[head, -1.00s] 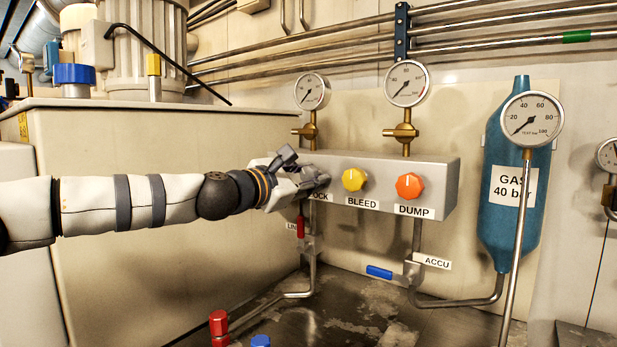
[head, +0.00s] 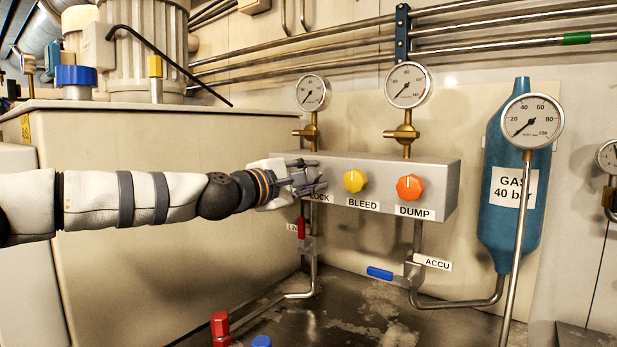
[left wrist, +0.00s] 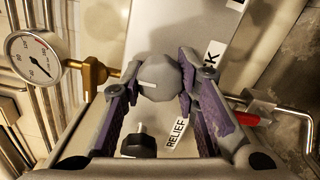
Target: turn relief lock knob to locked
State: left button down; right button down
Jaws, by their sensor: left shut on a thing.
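The grey lock knob (left wrist: 160,78) is between the purple-padded fingers of my left gripper (left wrist: 158,84) in the left wrist view. The fingers are shut on it from both sides. In the head view my left gripper (head: 312,178) is at the left end of the grey valve box (head: 440,187) and hides the knob. The LOCK label (head: 320,197) shows partly below the fingers. In the left wrist view a black knob (left wrist: 138,146) and a RELIEF label (left wrist: 176,133) are beside the grey knob. My right gripper is out of view.
The yellow BLEED knob (head: 355,181) and orange DUMP knob (head: 409,188) are right of my gripper. Gauges on brass fittings (head: 405,133) stand above the box. Below are a red lever (head: 301,228) and a blue lever (head: 380,273). A blue gas bottle (head: 500,235) stands right.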

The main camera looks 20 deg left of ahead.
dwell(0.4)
pick_arm(q)
jog(key=c, duration=1.2)
grip_release()
jog(key=v, duration=1.2)
